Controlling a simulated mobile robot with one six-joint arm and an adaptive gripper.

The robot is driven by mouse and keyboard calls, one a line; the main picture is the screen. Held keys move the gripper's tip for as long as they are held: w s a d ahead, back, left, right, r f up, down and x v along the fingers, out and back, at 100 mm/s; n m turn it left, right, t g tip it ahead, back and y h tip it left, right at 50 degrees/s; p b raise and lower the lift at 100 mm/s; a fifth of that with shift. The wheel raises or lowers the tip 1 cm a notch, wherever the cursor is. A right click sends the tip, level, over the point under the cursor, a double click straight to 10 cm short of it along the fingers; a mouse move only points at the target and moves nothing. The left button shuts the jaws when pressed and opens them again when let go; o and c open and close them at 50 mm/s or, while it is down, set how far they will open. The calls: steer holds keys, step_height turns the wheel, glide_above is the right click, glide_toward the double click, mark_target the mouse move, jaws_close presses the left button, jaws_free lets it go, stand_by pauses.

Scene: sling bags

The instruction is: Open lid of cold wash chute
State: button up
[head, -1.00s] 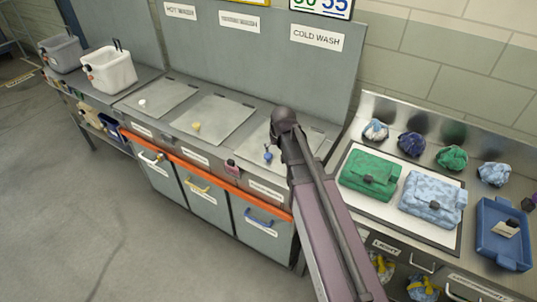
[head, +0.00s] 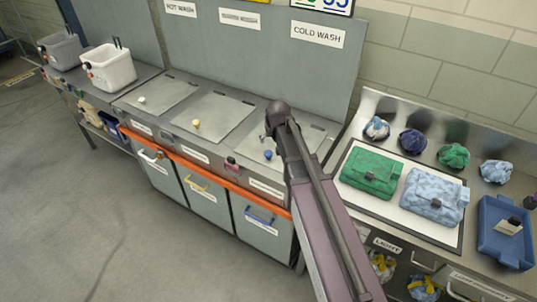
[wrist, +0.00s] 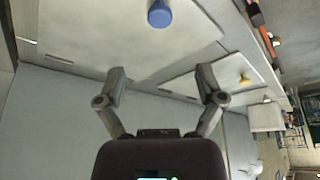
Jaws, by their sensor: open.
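The cold wash chute lid (head: 292,139) is a flat grey plate, closed in the counter under the COLD WASH sign (head: 318,34). Its blue knob (head: 268,155) stands near the front edge; my arm covers part of the lid. In the wrist view the blue knob (wrist: 160,13) is at the top, on the pale lid (wrist: 105,30). My gripper (head: 266,135) hovers over the lid, behind the knob.
Neighbouring lids have a yellow knob (head: 196,124) and a white knob (head: 142,100). A tall grey panel (head: 230,60) rises behind. At right, a tray (head: 457,235) holds green and light-blue bags. The floor in front is clear.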

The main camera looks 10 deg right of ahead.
mark_target(268, 153)
steer(key=shift+b+x, duration=5.5)
steer(key=shift+x, duration=0.7)
steer(key=shift+c, duration=0.2)
steer(key=shift+a, duration=0.1)
jaws_close()
